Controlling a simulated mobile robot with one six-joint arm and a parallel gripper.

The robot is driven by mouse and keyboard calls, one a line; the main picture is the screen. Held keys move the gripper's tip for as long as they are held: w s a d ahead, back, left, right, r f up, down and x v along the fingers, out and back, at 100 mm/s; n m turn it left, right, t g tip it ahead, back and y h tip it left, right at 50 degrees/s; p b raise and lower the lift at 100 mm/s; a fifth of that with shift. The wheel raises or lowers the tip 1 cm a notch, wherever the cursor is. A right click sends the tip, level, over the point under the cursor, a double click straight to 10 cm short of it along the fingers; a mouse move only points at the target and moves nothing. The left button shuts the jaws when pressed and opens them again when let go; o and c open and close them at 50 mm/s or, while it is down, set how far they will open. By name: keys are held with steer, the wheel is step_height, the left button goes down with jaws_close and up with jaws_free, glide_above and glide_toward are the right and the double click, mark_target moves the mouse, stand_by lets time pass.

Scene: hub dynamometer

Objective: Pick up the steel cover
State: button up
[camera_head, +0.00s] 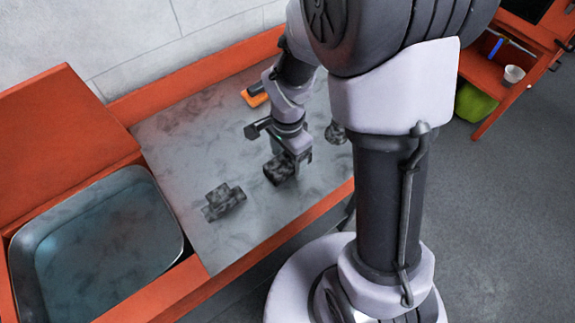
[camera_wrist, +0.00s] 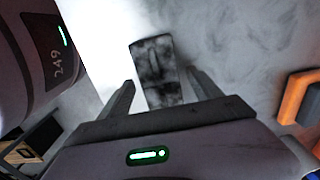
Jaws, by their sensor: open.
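A dark, mottled, blocky metal piece (camera_head: 277,171), which looks like the steel cover, rests on the grey worktop right at my gripper (camera_head: 291,164). In the wrist view the same piece (camera_wrist: 154,62) is a dark rectangle with worn patches, lying ahead of and between the two fingertips of my gripper (camera_wrist: 160,82). The fingers are open, with a gap on both sides of the piece. I cannot tell from these frames whether the fingertips are down at its height. My gripper partly hides the piece in the head view.
Another mottled stepped piece (camera_head: 224,202) lies left on the worktop (camera_head: 180,150). A dark rounded part (camera_head: 335,133) sits right, partly behind my arm. An orange-and-dark item (camera_head: 256,94) lies at the back. A sink basin (camera_head: 110,235) is at left, an orange shelf (camera_head: 490,75) at far right.

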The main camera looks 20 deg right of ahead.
steer(key=shift+f, duration=0.2)
steer(key=shift+c, duration=1)
jaws_close()
steer(key=shift+r, duration=0.1)
